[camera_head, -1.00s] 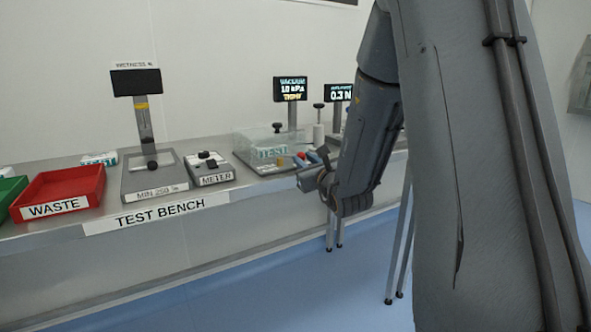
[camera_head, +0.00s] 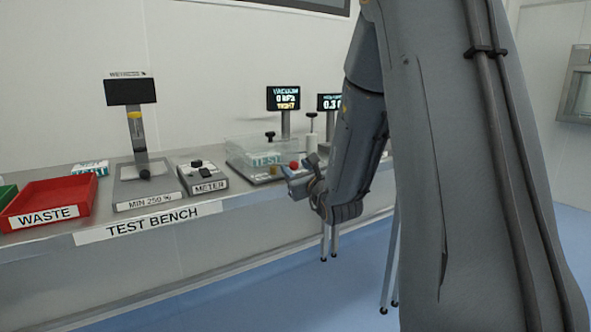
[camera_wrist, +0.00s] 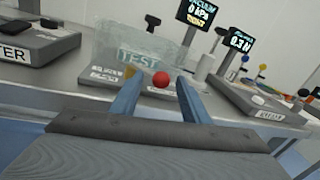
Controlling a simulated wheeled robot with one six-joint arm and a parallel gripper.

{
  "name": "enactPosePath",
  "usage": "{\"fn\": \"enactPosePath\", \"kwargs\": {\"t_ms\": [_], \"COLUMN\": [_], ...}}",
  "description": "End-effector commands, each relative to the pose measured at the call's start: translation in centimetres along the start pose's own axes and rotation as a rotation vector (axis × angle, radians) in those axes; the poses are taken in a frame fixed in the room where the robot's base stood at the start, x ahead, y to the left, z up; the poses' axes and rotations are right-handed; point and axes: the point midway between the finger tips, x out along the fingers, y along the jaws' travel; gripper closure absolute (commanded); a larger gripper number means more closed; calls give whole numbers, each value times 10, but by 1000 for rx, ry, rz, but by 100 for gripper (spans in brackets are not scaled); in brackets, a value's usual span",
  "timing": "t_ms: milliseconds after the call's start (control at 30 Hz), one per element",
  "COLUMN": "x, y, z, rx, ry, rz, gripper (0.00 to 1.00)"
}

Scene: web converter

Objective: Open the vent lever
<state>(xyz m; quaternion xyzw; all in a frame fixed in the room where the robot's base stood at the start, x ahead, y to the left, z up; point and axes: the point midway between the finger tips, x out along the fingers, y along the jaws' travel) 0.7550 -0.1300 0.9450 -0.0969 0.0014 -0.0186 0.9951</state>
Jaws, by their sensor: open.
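The red ball knob (camera_head: 294,165), which I take to be the vent lever's end, is at the front of the clear test chamber (camera_head: 255,150). In the wrist view the red knob (camera_wrist: 161,79) appears between the tips of my gripper's two blue fingers. My gripper (camera_wrist: 157,82) is open and empty; how far its tips are from the knob cannot be told. In the head view my gripper (camera_head: 299,181) is just in front of and below the knob. The lever's shaft is not clearly seen. The vacuum display (camera_head: 284,99) reads 0 kPa.
A second display (camera_head: 328,102) stands to the right, partly behind my arm. The meter (camera_head: 203,178), a weighing-type stand (camera_head: 147,186) and the red waste tray (camera_head: 45,216) are on the bench to the left. The floor in front is clear.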

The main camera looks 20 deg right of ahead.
Motion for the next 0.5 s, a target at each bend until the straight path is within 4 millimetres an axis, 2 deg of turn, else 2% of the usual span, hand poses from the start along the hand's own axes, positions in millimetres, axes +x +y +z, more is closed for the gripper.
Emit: {"fn": "enactPosePath", "kwargs": {"t_ms": [167,500], "x": [-16,-67], "y": [-1,0], "z": [0,0], "rx": [0,-1], "ry": [0,-1], "rz": [-2,-1], "gripper": [58,58]}}
